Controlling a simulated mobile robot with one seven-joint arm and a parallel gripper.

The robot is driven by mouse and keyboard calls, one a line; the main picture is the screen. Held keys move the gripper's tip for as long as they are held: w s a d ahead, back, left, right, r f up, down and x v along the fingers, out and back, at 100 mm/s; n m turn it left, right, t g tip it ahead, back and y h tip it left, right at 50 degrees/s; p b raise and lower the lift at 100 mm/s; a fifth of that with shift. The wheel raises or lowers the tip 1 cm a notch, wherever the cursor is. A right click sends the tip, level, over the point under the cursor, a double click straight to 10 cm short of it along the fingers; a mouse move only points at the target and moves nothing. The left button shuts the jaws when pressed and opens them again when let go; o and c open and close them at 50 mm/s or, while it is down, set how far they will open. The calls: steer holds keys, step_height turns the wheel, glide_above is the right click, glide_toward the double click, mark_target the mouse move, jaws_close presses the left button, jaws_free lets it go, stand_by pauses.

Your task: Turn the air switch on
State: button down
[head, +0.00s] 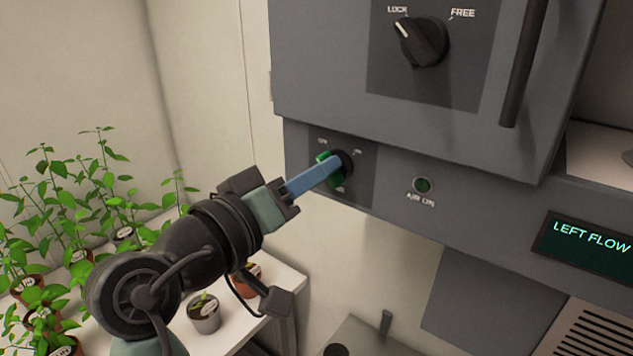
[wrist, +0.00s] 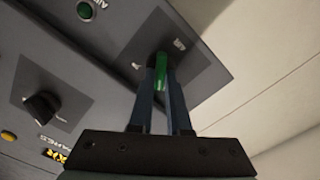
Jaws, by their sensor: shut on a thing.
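The air switch (head: 324,156) is a green knob on a dark plate on the grey chamber front, below the door. It also shows in the wrist view (wrist: 161,62) between the fingertips. My gripper (head: 331,168) reaches it from the lower left with blue fingers, shut on the green knob. In the wrist view my gripper (wrist: 161,70) has one finger on each side of it. The fingers hide part of the knob and some of the plate's lettering, so its setting is hard to read. The AIR ON lamp (head: 423,185), right of the switch, looks dark green.
A black LOCK/FREE knob (head: 421,41) sits on the door above, beside a long door handle (head: 524,62). A LEFT FLOW display (head: 590,241) is at the right. Potted plants stand on a white table (head: 255,312) at the lower left, below my arm.

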steer(key=shift+s+d+f+m+b, duration=0.1)
steer(key=shift+m+b, duration=2.55)
steer(key=shift+m, duration=0.05)
steer(key=shift+s+d+r+m+b, duration=0.1)
steer(key=shift+m+b, duration=2.6)
steer(key=shift+s+d+f+m+b, duration=0.1)
steer(key=shift+m+b, duration=2.55)
steer(key=shift+m, duration=0.05)
steer(key=c, duration=0.9)
jaws_free()
steer(key=shift+o, duration=0.2)
